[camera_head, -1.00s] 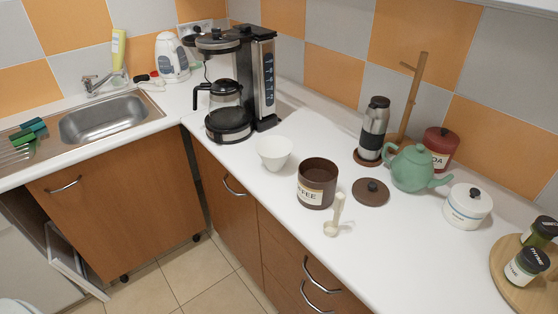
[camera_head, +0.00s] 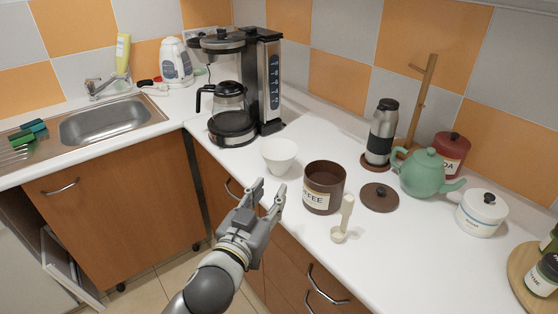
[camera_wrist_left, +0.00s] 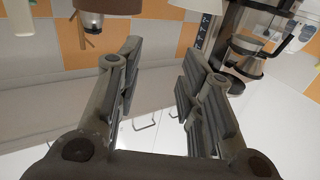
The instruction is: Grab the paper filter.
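The paper filter (camera_head: 279,156) is a white cone-shaped cup. It stands on the white counter between the coffee maker and the brown coffee jar. My left gripper (camera_head: 267,194) is open and empty, in front of the filter near the counter's front edge, apart from it. In the left wrist view the two fingers of my left gripper (camera_wrist_left: 155,85) are spread with nothing between them. A white shape at the top edge there seems to be the filter (camera_wrist_left: 195,5), mostly cut off. My right gripper is not in view.
The coffee maker (camera_head: 262,85) stands behind and left of the filter. The coffee jar (camera_head: 323,187) stands close on the right, with a scoop (camera_head: 343,220) and a lid (camera_head: 379,197) beyond. A green teapot (camera_head: 425,174) is farther right. The sink (camera_head: 110,118) is at the left.

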